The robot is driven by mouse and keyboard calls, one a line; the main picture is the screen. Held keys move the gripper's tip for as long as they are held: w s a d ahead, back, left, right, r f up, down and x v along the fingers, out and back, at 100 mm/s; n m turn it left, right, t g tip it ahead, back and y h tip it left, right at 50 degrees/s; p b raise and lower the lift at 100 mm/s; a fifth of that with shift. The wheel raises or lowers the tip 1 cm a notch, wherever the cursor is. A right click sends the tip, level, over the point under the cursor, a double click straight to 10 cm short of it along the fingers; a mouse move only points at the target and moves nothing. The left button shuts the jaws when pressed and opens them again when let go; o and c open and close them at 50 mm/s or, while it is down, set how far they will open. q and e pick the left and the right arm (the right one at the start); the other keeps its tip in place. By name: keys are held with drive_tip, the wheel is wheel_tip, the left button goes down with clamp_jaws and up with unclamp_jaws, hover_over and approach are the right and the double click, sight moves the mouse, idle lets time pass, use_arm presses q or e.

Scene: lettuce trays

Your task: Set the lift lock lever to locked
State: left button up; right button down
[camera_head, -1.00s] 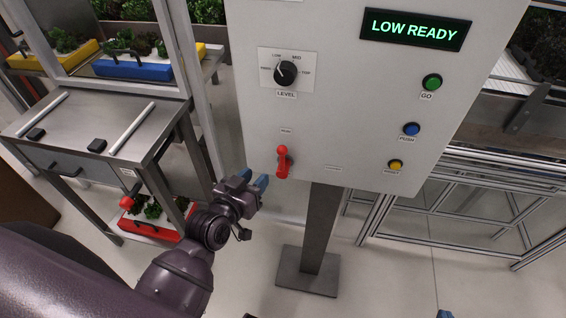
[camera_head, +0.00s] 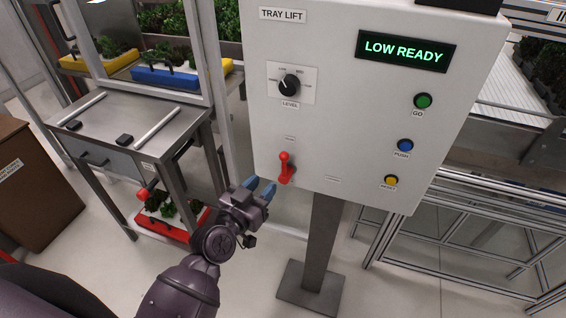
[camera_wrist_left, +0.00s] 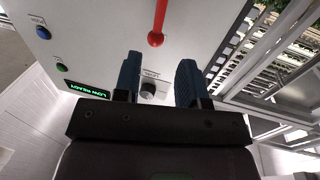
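The red lever (camera_head: 285,168) is on the lower left of the white tray lift panel (camera_head: 345,130), with its ball end up. The small labels above it and to its right are too blurred to read. My left gripper (camera_head: 259,186) is open and empty, just left of and slightly below the lever, and apart from it in the picture. In the left wrist view the lever (camera_wrist_left: 158,22) is at the top, beyond the open blue fingers (camera_wrist_left: 160,80), not between them. My right gripper is not in view.
The display (camera_head: 405,50) reads LOW READY. The panel also has a level dial (camera_head: 290,85), a green GO button (camera_head: 423,101), a blue button (camera_head: 405,145) and a yellow button (camera_head: 391,181). A metal table (camera_head: 130,125) stands left; a post (camera_head: 322,245) supports the panel.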

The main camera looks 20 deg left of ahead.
sight(283, 164)
use_arm(q)
drive_tip(key=x, duration=0.9)
drive_tip(key=shift+w+d+p, duration=0.25)
drive_tip(key=shift+w+p, duration=0.05)
drive_tip(key=shift+w, duration=0.05)
clamp_jaws()
